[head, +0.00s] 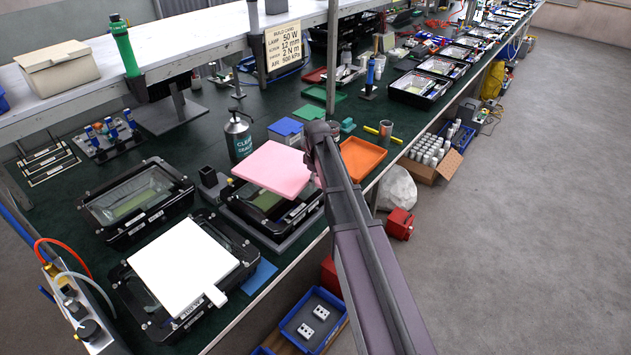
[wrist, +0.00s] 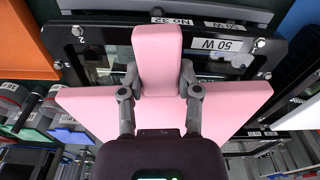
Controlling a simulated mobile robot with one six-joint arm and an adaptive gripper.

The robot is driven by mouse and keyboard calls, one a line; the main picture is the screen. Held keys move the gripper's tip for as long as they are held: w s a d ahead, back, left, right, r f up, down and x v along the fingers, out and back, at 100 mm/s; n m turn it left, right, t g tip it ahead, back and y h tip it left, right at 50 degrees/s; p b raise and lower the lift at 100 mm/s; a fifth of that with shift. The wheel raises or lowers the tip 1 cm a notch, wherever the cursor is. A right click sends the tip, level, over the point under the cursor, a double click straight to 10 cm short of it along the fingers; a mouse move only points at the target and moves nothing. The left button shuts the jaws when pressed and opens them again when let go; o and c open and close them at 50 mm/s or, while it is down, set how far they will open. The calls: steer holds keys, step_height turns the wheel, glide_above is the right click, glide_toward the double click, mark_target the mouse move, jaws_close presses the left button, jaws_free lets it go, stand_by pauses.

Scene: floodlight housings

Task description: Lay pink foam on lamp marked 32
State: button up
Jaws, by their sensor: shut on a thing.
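The pink foam (head: 272,169) is a flat square sheet, held up over a black floodlight housing (head: 250,214) in the head view. In the wrist view the foam (wrist: 90,108) spreads to both sides, and a narrow pink part stands between my fingers. My gripper (wrist: 159,78) is shut on this part; in the head view my arm hides most of the gripper (head: 318,172). The housing under the foam shows a tag reading NO 32 (wrist: 172,21) and a 50 W label (wrist: 222,43) in the wrist view. The foam hides much of its glass.
A white sheet (head: 182,264) lies on the front lamp. Another lamp (head: 136,200) with bare glass stands at the back left. A shelf post (head: 332,60) rises behind.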

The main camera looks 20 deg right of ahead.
mark_target(315, 198)
steer(key=shift+f, duration=0.1)
steer(key=shift+f+b, duration=3.25)
steer(key=shift+b, duration=0.1)
steer(key=shift+s, duration=0.1)
steer(key=o, duration=1.1)
steer(key=shift+r, duration=0.1)
